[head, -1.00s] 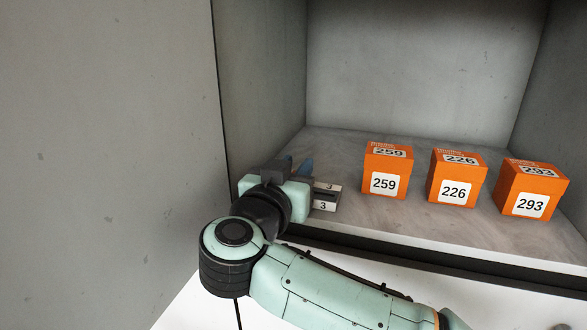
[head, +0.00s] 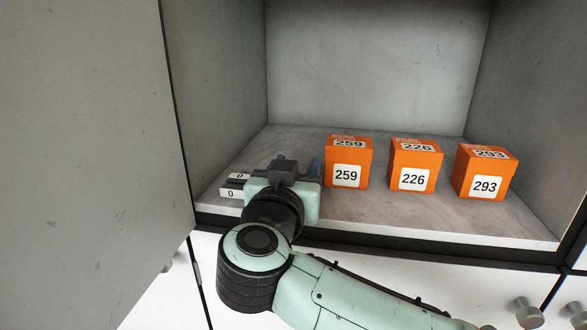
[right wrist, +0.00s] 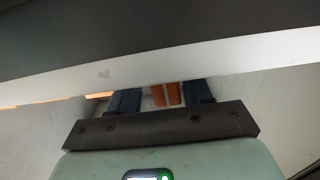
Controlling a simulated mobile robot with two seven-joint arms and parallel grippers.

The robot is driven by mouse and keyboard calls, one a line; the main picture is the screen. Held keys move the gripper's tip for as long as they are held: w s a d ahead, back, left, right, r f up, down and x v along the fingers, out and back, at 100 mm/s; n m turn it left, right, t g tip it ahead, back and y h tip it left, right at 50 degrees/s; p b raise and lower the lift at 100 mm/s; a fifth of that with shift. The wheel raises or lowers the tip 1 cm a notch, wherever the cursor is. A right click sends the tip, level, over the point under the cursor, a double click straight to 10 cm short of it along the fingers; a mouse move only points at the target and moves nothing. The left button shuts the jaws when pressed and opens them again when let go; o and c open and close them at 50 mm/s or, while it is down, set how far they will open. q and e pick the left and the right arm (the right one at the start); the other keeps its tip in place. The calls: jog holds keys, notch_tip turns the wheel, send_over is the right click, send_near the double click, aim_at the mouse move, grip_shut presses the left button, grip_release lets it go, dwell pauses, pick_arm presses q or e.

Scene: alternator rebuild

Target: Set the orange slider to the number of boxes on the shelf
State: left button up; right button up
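Three orange boxes stand in a row on the shelf (head: 420,210): box 259 (head: 346,176), box 226 (head: 413,180) and box 293 (head: 485,186). A slider scale (head: 231,194) with black-on-white labels reading 0 shows at the left; the rest of it is hidden behind my right gripper. My right gripper (head: 298,164) is just left of box 259, its blue fingertips apart. In the right wrist view its fingers (right wrist: 163,104) are also apart, with orange strips visible between them; I cannot tell whether these are the slider or boxes. My left gripper is out of view.
A grey panel (head: 85,130) fills the left side. Grey cabinet walls enclose the shelf, with a dark front edge (head: 400,246). White fronts with round knobs (head: 528,312) lie below. The shelf behind the boxes is clear.

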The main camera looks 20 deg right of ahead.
jog(key=shift+a, duration=0.1)
jog(key=shift+s+a, duration=0.1)
jog(key=shift+a, duration=0.05)
jog(key=v, duration=1.3)
jog(key=shift+b, duration=0.4)
